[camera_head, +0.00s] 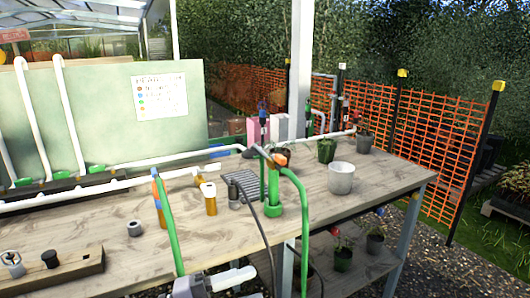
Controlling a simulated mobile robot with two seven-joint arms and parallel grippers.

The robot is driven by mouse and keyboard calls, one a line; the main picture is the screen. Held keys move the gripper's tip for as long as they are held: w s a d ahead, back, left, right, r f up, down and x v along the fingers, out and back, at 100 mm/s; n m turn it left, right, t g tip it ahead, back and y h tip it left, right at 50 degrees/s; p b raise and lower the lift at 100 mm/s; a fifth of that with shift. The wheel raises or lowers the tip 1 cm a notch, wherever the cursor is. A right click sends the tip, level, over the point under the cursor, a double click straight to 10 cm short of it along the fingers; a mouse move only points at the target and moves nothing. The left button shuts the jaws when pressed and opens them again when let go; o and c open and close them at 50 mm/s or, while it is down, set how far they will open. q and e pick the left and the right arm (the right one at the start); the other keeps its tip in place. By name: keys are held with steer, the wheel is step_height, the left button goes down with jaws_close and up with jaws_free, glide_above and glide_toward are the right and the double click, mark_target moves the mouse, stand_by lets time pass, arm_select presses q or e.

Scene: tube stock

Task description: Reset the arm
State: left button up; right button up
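A wooden workbench (115,235) fills the middle. A green tube (168,235) with an orange and blue upper part rises in front of it. A second green tube (304,225) curves down over the bench's front edge. A green stand (273,195) stands on the bench, with an orange-handled fitting (280,158) above it.
White pipes (100,192) run along the bench. A wooden block with fittings (60,272) lies at front left. Potted plants sit on the lower shelf (335,275). An orange fence (430,150) stands behind.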

arm_select(q)
steer(key=s+a+f+n+t+y+p, duration=0.1)
steer(key=s+a+f+n+t+y, duration=0.25)
steer(key=a+f+n+y, duration=0.5)
steer(key=s+a+f+n+t+y, duration=0.3)
steer(key=a+f+n+t+y, duration=0.25)
steer(key=f+n, duration=0.6)
steer(key=s+a+f+n+g+y, duration=0.2)
steer(key=s+f+n+g, duration=0.2)
steer(key=s, duration=0.5)
steer(key=shift+s+a+f+n+g, duration=0.2)
steer(key=shift+a+f+n+g, duration=0.1)
steer(key=shift+f+n, duration=0.4)
steer(key=shift+w+d+r, duration=0.1)
steer(key=shift+r, duration=0.1)
